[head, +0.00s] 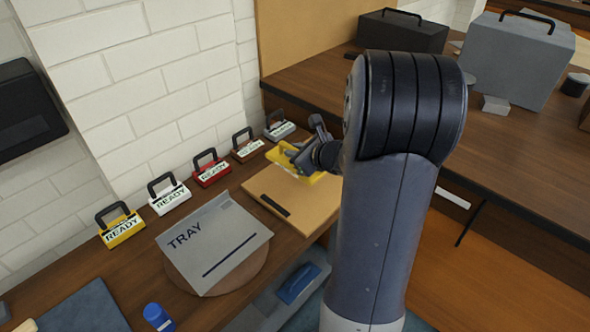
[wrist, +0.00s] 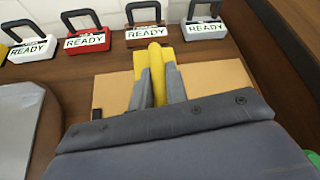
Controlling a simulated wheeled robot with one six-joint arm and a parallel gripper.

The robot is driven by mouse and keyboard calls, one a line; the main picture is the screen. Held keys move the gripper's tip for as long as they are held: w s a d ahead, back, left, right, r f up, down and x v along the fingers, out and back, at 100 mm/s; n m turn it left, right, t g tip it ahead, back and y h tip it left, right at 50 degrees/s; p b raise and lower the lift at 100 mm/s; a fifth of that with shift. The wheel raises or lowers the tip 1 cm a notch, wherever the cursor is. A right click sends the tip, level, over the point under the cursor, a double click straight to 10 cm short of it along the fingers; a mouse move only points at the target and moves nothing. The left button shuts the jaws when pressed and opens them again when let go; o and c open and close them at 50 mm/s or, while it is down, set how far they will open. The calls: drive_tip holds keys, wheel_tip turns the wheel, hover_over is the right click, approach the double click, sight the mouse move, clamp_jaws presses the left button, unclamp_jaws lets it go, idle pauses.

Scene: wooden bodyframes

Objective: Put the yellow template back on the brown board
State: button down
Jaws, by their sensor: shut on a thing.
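The yellow template (head: 278,157) is over the far end of the light brown board (head: 306,203) in the head view. My gripper (head: 299,153) is shut on it. In the wrist view the two grey fingers of my gripper (wrist: 158,88) press on the raised yellow grip of the template (wrist: 155,58) from both sides. The board (wrist: 225,75) shows behind and beside them. The fingers and wrist hide much of the template. I cannot tell whether its underside touches the board.
A row of READY boxes with dark handles, among them a red one (head: 211,171) and a white one (head: 169,195), stands along the brick wall. A grey TRAY plate (head: 222,240) lies left of the board. A dark strip (head: 275,205) lies on the board's left edge.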

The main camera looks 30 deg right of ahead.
drive_tip(key=shift+f+b, duration=0.45)
drive_tip(key=shift+f, duration=1.8)
drive_tip(key=shift+f+b, duration=0.25)
drive_tip(key=shift+b, duration=0.05)
drive_tip(key=c, duration=1.4)
unclamp_jaws()
drive_tip(key=shift+r, duration=0.2)
drive_tip(key=shift+s+r+p, duration=0.2)
drive_tip(key=shift+s+p, duration=0.05)
drive_tip(key=shift+p, duration=0.1)
drive_tip(key=p+v, duration=0.1)
drive_tip(key=v, duration=1)
drive_tip(key=shift+s, duration=0.25)
drive_tip(key=shift+d, duration=0.15)
